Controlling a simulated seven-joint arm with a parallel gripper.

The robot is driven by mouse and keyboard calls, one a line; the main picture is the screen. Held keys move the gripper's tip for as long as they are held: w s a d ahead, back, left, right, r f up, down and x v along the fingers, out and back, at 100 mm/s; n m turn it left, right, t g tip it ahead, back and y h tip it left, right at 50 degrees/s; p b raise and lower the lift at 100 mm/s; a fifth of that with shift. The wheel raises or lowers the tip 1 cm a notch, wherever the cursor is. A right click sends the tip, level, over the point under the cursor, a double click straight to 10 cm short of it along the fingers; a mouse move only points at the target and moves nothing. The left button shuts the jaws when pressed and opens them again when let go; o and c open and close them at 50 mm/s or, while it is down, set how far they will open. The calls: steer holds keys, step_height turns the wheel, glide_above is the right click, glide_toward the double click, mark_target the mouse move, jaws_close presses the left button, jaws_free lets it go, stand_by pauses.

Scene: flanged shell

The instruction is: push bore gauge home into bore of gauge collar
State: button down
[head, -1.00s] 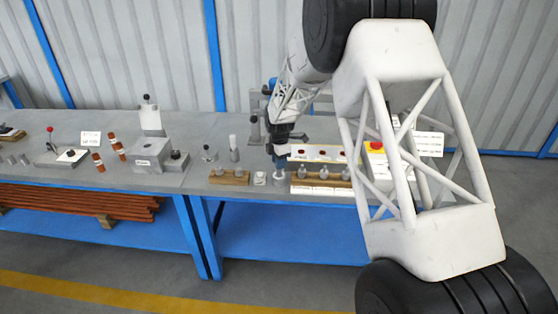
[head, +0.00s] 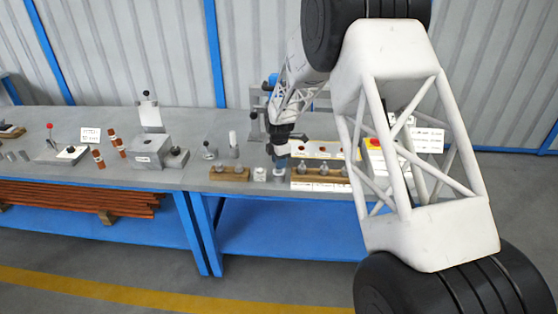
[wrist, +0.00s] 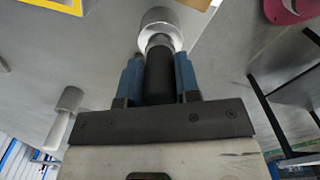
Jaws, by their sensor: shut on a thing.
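My gripper (wrist: 159,82) is shut on the bore gauge, with a blue finger on each side of its dark handle (wrist: 159,75). The gauge's narrower metal part (wrist: 158,41) points away from my wrist and meets the round silver gauge collar (wrist: 156,17). How deep it sits in the bore is hidden. In the head view my gripper (head: 281,158) is pointing down over the bench, directly above the small pale collar (head: 279,176), and the gauge is mostly hidden by the fingers.
A wooden rack (head: 229,174) and a small white block (head: 260,175) stand left of the collar. Another rack with several knobbed pieces (head: 320,173) is close on the right. A pale upright cylinder (head: 233,145) stands behind left. The bench front edge is near.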

steer(key=shift+f, duration=0.45)
steer(key=c, duration=0.8)
jaws_free()
steer(key=shift+o, duration=0.2)
steer(key=shift+r, duration=3.9)
